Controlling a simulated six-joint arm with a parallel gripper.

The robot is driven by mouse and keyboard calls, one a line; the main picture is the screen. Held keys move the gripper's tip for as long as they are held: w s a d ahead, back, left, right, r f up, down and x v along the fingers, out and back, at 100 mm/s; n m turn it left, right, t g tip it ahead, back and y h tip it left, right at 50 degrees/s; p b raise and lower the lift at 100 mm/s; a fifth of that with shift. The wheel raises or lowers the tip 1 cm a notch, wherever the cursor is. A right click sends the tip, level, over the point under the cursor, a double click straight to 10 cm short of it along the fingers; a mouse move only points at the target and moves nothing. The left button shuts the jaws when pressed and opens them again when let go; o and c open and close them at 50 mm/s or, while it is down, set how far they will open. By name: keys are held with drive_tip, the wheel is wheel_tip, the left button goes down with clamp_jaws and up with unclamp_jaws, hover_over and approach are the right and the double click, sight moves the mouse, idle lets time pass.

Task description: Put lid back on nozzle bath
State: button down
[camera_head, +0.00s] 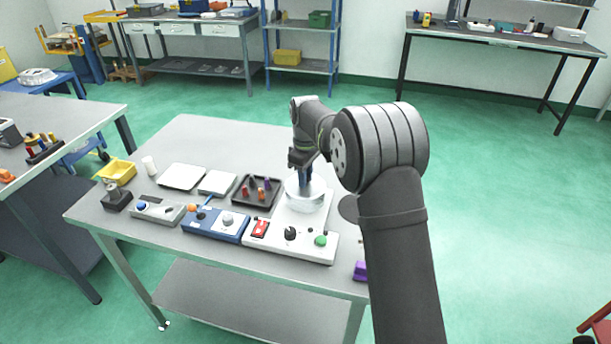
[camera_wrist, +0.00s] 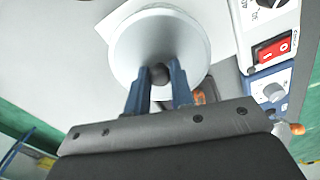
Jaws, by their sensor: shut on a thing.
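The lid (camera_wrist: 135,50) is a round, pale grey disc with a dark knob (camera_wrist: 158,72) at its centre. My gripper (camera_wrist: 160,78) has its two blue fingers closed on either side of this knob. In the head view, my gripper (camera_head: 304,180) points down over the round metal nozzle bath (camera_head: 304,200) on the white unit (camera_head: 262,244) with a red switch and a green knob. The lid is over the bath, and I cannot tell whether it touches the rim. The lid hides the bath's opening in the wrist view.
A dark tray (camera_head: 240,196) with small coloured parts sits left of the bath. A blue control box (camera_head: 213,226) stands beside the white unit. A purple block (camera_head: 360,270) lies at the table's right front edge. The back of the table (camera_head: 215,135) is clear.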

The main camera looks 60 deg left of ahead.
idle(0.4)
drive_tip(key=c, duration=0.7)
unclamp_jaws()
drive_tip(key=shift+r, duration=3.5)
drive_tip(key=shift+c, duration=0.2)
clamp_jaws()
drive_tip(key=shift+f, duration=0.25)
